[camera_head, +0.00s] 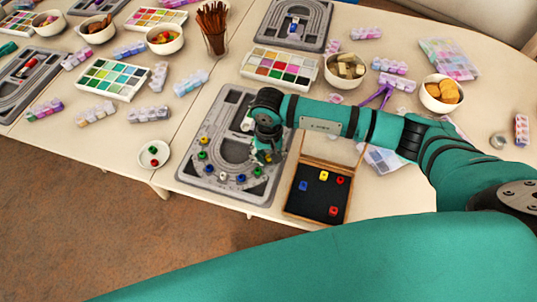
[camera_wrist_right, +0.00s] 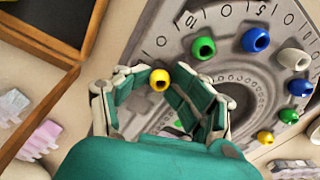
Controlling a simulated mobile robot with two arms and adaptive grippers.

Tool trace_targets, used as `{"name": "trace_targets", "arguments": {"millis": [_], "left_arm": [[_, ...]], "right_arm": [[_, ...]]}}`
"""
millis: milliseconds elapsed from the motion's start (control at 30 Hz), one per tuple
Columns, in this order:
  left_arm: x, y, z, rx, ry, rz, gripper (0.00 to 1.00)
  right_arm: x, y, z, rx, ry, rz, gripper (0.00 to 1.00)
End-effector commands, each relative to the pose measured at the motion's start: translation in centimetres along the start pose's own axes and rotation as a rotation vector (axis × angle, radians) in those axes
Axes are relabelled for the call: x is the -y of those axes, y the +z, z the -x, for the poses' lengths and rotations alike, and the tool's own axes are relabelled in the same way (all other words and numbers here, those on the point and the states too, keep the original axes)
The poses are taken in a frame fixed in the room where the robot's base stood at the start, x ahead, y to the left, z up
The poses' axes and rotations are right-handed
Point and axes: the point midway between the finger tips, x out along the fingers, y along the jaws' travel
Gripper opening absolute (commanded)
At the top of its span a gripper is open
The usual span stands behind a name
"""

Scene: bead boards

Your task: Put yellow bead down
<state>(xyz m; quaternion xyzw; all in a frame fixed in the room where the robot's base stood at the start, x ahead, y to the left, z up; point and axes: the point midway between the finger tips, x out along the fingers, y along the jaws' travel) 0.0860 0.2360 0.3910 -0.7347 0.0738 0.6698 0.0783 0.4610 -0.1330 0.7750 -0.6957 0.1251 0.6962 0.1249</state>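The yellow bead (camera_wrist_right: 160,80) sits between the two fingertips of my right gripper (camera_wrist_right: 162,76) in the right wrist view, and the fingers appear shut on it. In the head view this gripper (camera_head: 265,155) is low at the right edge of the grey bead board (camera_head: 190,145). The yellow bead is beside the green bead (camera_wrist_right: 203,48) at the end of a curved row. I cannot tell whether it touches the board. The row continues with a blue bead (camera_wrist_right: 255,40), a white bead (camera_wrist_right: 293,58), another blue, another green and another yellow bead (camera_wrist_right: 265,137). My left gripper is out of view.
An open wooden box (camera_head: 290,205) with a black inside holds several beads, right of the board. A small white dish (camera_head: 143,163) with beads stands left. Paint trays, bowls (camera_head: 345,83) and bead boxes crowd the back. The table's front edge is close to the board.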

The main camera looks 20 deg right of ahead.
Motion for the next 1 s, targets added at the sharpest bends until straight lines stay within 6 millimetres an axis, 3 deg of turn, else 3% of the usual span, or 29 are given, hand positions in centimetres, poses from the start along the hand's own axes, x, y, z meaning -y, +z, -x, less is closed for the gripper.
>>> {"name": "trace_targets", "arguments": {"millis": [233, 300, 700, 1000], "left_arm": [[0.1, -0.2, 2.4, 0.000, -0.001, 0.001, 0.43], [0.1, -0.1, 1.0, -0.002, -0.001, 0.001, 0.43], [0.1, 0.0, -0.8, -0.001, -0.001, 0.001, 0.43], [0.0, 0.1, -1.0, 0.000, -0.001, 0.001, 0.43]], "right_arm": [[-0.1, 0.3, 1.8, 0.007, 0.005, 0.001, 0.42], [0.0, 0.0, 2.8, -0.002, 0.000, 0.004, 0.42], [0.0, -0.1, 11.4, -0.003, -0.001, 0.002, 0.42], [0.0, 0.0, 13.3, 0.001, 0.001, 0.001, 0.42]]}}
